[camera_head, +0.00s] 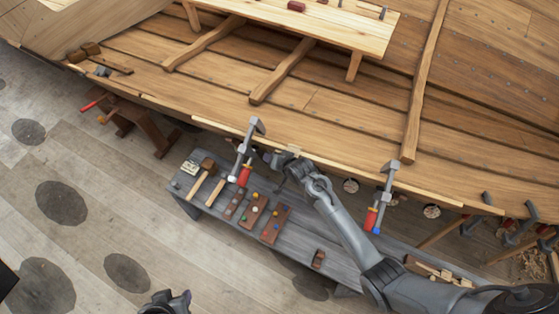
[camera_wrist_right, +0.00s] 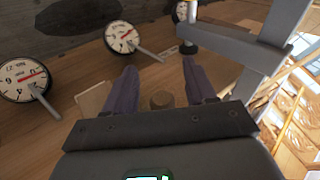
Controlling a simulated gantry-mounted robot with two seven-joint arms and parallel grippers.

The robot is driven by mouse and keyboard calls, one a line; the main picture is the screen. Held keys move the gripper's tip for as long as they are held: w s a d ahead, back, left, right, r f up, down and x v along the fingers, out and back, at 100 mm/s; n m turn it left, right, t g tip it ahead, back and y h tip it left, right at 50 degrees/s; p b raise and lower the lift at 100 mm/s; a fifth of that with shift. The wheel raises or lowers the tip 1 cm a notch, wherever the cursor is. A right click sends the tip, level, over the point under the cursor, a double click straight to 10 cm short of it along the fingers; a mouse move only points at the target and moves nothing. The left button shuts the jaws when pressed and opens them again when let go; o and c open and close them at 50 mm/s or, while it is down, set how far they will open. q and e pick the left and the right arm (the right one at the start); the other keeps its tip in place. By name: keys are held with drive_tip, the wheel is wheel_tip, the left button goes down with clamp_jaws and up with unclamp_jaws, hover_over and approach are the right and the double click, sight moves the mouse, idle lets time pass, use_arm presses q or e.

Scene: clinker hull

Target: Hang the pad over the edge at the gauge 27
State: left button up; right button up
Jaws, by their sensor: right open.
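My right gripper (camera_head: 282,158) is at the hull's near edge, beside a clamp. In the right wrist view its two fingers (camera_wrist_right: 161,92) are apart, with a short brown wooden knob (camera_wrist_right: 161,101) between them. A pale tan piece (camera_wrist_right: 93,99), probably the pad, shows behind the left finger; a pale piece (camera_head: 293,149) also shows on the edge at the gripper in the head view. The gauge with an upside-down label that looks like 27 (camera_wrist_right: 20,80) is at the left of the wrist view. My left gripper (camera_head: 178,300) is at the bottom of the head view, its jaw gap unclear.
Clamps with red handles (camera_head: 245,160) (camera_head: 383,200) grip the hull edge. A grey bench (camera_head: 335,255) below carries mallets and small blocks. More gauges (camera_wrist_right: 120,37) line the planking. A wooden plank bench (camera_head: 340,25) stands inside the hull.

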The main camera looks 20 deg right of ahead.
drive_tip(key=v, duration=1)
drive_tip(key=shift+s+r, duration=0.2)
drive_tip(key=shift+s, duration=0.05)
drive_tip(key=shift+s+p, duration=0.1)
drive_tip(key=shift+p, duration=0.2)
